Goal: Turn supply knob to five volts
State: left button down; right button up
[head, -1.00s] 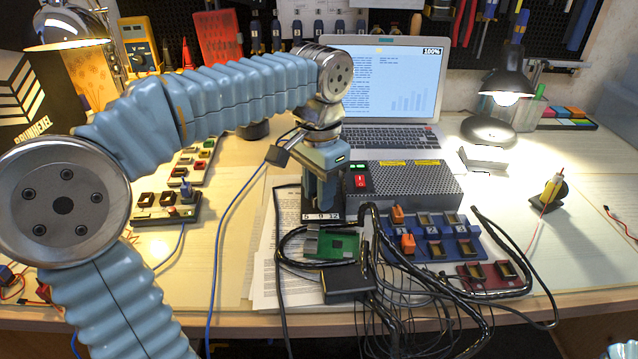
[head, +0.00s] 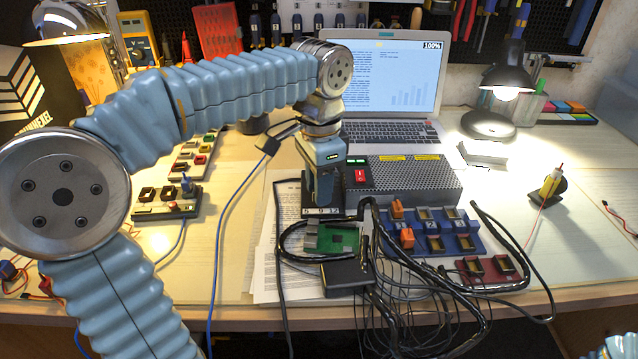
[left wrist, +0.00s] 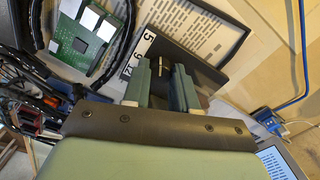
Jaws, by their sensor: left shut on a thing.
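The power supply (head: 405,178) is a grey perforated box with a red switch (head: 360,176) and a green-lit indicator on its left end. A white label strip (head: 322,211) reading 5, 9, 12 lies in front of my left gripper (head: 324,198); the strip also shows in the left wrist view (left wrist: 138,55). My left gripper points down and is shut on the dark supply knob (left wrist: 180,72), seen between the fingers in the left wrist view. The fingers hide most of the knob, so I cannot tell which number it points to. My right gripper is out of view.
A green circuit board (head: 332,238), black cables and a black box (head: 346,277) lie just in front. A blue block of numbered sockets (head: 432,238) stands to the right. A laptop (head: 388,90) is behind. The desk's right side is mostly clear.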

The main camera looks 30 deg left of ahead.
pick_arm(q)
jog(key=c, duration=0.9)
grip_release()
